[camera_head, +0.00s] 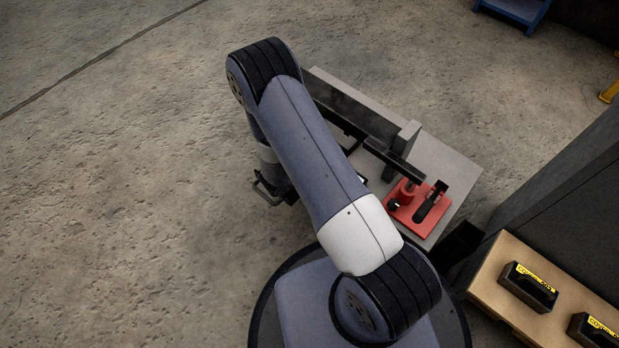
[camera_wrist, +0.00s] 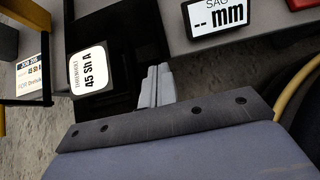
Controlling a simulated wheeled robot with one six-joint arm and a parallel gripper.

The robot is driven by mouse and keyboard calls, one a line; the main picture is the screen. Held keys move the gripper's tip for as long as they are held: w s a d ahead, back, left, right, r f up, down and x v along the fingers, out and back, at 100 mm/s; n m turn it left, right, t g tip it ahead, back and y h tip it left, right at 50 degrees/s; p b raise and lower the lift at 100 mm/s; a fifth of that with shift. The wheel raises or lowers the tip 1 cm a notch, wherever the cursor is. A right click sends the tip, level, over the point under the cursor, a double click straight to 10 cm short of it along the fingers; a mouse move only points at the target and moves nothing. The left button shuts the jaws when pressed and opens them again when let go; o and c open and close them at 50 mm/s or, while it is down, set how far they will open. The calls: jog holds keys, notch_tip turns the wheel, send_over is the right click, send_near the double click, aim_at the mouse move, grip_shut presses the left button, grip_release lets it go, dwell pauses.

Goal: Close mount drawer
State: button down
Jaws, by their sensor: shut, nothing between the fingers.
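In the wrist view, a black drawer-like unit (camera_wrist: 118,38) carries a white label (camera_wrist: 92,70) reading "45 Sh A"; I take it to be the mount drawer. How far it stands open cannot be told. My gripper (camera_wrist: 155,84) has its pale grey fingers together and empty, in front of the black unit, to the right of the label. I cannot tell whether they touch it. In the head view, my arm hides the gripper and most of this area.
A grey bench (camera_head: 455,165) bears a red fixture (camera_head: 420,208) with a black lever. A display (camera_wrist: 215,18) reads "SAG -- mm". A job card (camera_wrist: 32,74) stands at left in the wrist view. A wooden surface (camera_head: 490,285) with black labelled boxes (camera_head: 528,287) lies at lower right. Open floor is at left.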

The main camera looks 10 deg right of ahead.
dwell(0.3)
jog(key=w+d+b, duration=0.1)
jog(key=w+d, duration=0.1)
jog(key=d, duration=0.1)
jog(key=w+d+b, duration=0.1)
jog(key=w+d, duration=0.1)
jog(key=d, duration=0.2)
jog(key=w+d+b, duration=0.1)
jog(key=w+d, duration=0.2)
jog(key=d, duration=0.1)
jog(key=shift+w, duration=0.1)
jog(key=shift+a, duration=0.1)
